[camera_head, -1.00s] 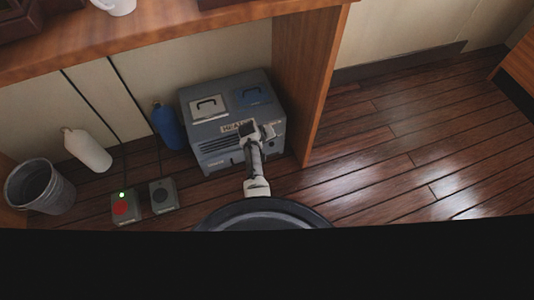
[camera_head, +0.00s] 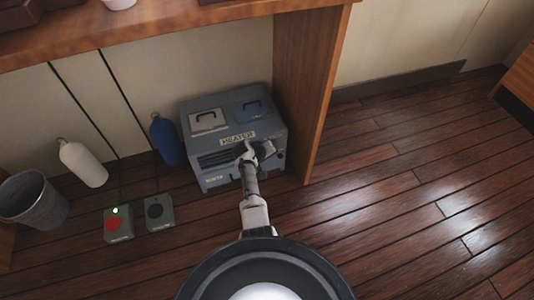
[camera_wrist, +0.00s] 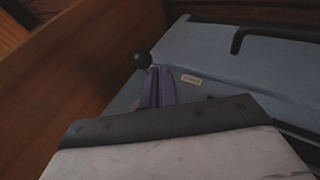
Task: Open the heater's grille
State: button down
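The heater (camera_head: 272,106) is a blue-grey box on the floor under the wooden counter, marked with a HEATER label (camera_head: 237,138). Its dark slatted grille (camera_head: 213,158) is on the front, partly covered by my arm. My gripper (camera_head: 262,150) is at the right part of the heater's front. In the wrist view, the two purple fingers of my gripper (camera_wrist: 157,72) are close together, with a black ball knob (camera_wrist: 142,61) right at their tips. A small label (camera_wrist: 191,79) is to their right. I cannot tell whether the fingers hold the knob or its stem.
A wooden side panel (camera_head: 302,90) stands close to the heater's right. To the left are a blue bottle (camera_head: 166,142), a white bottle (camera_head: 83,165), a bucket (camera_head: 35,203) and two corded switch boxes (camera_head: 118,225). The floor at right is clear.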

jog(key=shift+d+f, duration=0.3)
jog(key=shift+d, duration=0.05)
jog(key=shift+w+d, duration=0.1)
jog(key=shift+d, duration=0.05)
dwell(0.8)
